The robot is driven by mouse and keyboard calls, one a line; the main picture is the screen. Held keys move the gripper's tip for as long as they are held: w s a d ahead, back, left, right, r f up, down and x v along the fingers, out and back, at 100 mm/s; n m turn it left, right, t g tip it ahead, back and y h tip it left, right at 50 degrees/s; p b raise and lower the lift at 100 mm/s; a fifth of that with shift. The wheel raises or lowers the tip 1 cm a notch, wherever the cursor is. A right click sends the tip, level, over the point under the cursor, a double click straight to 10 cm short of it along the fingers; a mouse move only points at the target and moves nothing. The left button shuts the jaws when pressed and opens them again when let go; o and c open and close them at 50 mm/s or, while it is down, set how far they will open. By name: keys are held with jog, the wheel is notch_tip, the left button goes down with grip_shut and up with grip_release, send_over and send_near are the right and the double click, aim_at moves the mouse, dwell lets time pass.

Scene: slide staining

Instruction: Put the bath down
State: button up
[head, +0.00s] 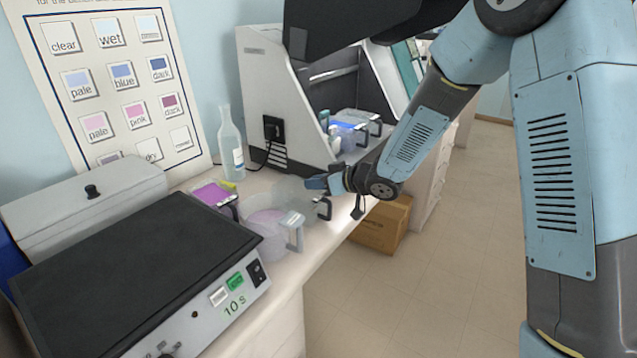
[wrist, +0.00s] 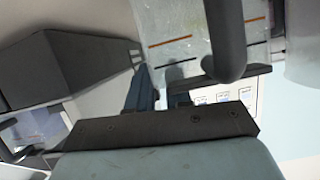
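My gripper (head: 316,183) is at the top of a clear, see-through bath (head: 287,187) near the counter's front edge. Its dark handle (head: 325,209) hangs just below my fingers. In the wrist view, my two dark blue fingers (wrist: 158,88) point at the edge of the clear bath (wrist: 178,48), which bears orange and black lines. The dark handle (wrist: 232,45) stands close on their right. A narrow gap shows between the fingers. I cannot tell whether they clamp part of the handle, or whether the bath's base touches the counter.
A pinkish bath (head: 262,222) with a pale handle and a purple bath (head: 211,192) stand left of the clear bath. A black-topped heater (head: 130,260) fills the left front. A bottle (head: 230,145) and a hood (head: 268,100) stand behind. The counter edge drops to the floor at right.

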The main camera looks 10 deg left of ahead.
jog(key=shift+o, duration=1.2)
jog(key=shift+r, duration=0.1)
jog(key=v, duration=1.2)
jog(key=w+d+r+m+t+h, duration=0.3)
jog(key=d+r+t+h, duration=0.25)
jog(key=d, duration=0.45)
jog(key=s+d+r+m+h, duration=0.2)
jog(key=d+r+h, duration=0.1)
jog(key=d, duration=0.3)
jog(key=s+d+r+m+h, duration=0.2)
jog(key=d+r+h, duration=0.15)
jog(key=d, duration=0.25)
jog(key=s+d+r+m+g, duration=0.1)
jog(key=s+d+m+g, duration=0.1)
jog(key=s, duration=0.9)
jog(key=s+d+r+m+g, duration=0.1)
jog(key=s+d+m+g, duration=0.2)
jog(key=s, duration=0.9)
jog(key=d, duration=0.2)
jog(key=shift+s+d+h, duration=0.2)
jog(key=shift+d+h, duration=0.1)
jog(key=shift+d, duration=0.05)
